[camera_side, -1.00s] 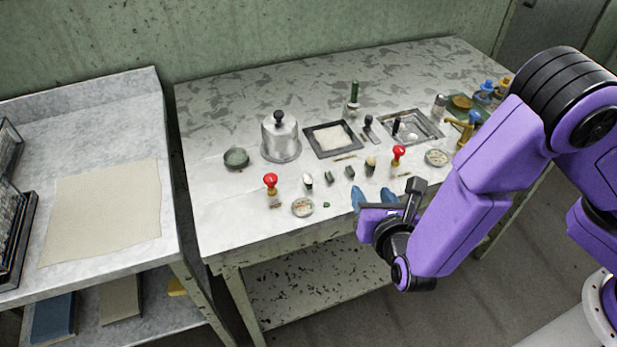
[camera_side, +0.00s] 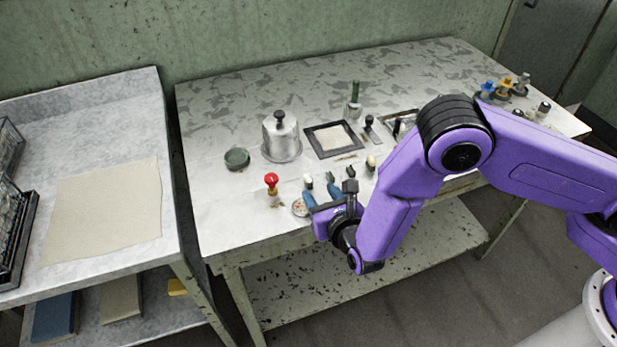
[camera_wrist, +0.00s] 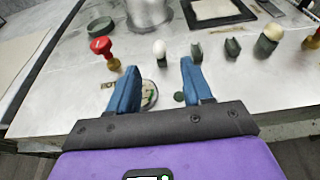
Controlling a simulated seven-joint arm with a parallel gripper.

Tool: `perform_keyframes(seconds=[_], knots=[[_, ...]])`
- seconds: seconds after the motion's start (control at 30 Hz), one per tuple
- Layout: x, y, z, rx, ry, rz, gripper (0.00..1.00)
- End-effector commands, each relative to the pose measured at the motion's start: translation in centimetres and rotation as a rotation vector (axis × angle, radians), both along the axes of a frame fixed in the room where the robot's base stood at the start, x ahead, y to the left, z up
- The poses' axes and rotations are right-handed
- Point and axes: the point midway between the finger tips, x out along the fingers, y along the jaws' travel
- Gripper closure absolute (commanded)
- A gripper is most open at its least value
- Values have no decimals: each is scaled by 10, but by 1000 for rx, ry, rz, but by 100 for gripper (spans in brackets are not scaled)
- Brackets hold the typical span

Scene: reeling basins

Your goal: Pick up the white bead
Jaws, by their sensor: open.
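The white bead (camera_wrist: 159,48) shows in the wrist view as a small pale egg-shaped top on a small dark base, just beyond and between my fingertips. It also shows in the side view (camera_side: 308,178), just behind my gripper. My gripper (camera_side: 321,192) is open and empty, with blue fingers reaching over the front of the table. In the wrist view my gripper (camera_wrist: 159,73) has its fingers spread to either side, short of the bead and apart from it. Whether the fingertips are level with the bead is hard to tell.
A red-topped stamp (camera_wrist: 102,48) stands left of the bead. Small dark pieces (camera_wrist: 232,47) and a cream-topped piece (camera_wrist: 268,38) stand to the right. A round dish (camera_wrist: 149,93) lies partly beneath the fingers. A metal dome (camera_side: 280,138) and framed pad (camera_side: 332,138) are behind.

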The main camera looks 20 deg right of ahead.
Motion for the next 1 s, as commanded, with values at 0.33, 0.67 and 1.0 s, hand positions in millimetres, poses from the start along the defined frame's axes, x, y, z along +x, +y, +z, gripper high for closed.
perform_keyframes(seconds=[0.33, 0.67, 1.0], knots=[[27, -1, -8, 2, -1, -5, 50], [62, 0, -19, 0, 0, -2, 50], [63, 0, -19, 0, 0, 0, 79]])
